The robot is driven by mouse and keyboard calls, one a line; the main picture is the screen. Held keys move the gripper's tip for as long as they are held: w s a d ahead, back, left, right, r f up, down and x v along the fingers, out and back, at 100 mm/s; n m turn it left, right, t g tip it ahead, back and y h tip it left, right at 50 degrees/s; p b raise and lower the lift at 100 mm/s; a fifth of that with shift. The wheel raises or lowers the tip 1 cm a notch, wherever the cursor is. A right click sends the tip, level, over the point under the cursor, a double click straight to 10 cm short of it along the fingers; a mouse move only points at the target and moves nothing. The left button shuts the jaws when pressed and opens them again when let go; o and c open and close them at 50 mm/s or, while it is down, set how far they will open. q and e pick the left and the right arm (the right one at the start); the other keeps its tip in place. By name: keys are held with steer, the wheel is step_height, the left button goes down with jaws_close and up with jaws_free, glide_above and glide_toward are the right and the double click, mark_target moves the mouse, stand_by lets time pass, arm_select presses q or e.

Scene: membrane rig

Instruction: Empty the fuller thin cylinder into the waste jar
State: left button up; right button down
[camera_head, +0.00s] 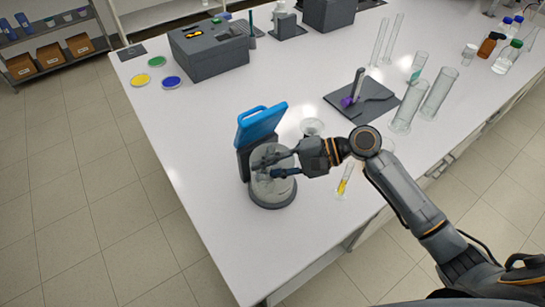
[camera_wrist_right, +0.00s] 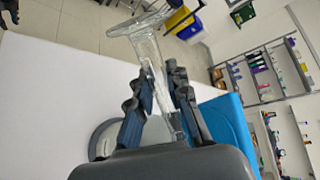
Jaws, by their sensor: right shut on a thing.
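My right gripper (camera_head: 283,165) is shut on a clear thin cylinder, seen best in the right wrist view (camera_wrist_right: 152,58), where it passes between the fingers with its wide foot outward. A thin cylinder with yellow liquid (camera_head: 345,180) is right of the gripper. Two thin clear cylinders (camera_head: 379,43) stand farther back.
Wide clear cylinders (camera_head: 437,94) stand to the right, near a dark pad (camera_head: 374,97) with a purple-based item. Bottles (camera_head: 490,45) stand at far right. A grey box (camera_head: 208,52) and coloured dishes (camera_head: 171,82) are at back left. The table's left middle is clear.

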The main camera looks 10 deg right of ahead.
step_height(320, 180, down, 14)
steer(key=n+t+b, duration=0.9)
steer(key=n+b, duration=0.7)
steer(key=b, duration=1.5)
steer(key=shift+w+n+t, duration=0.15)
steer(key=shift+n+t, duration=0.15)
steer(key=shift+t, duration=0.1)
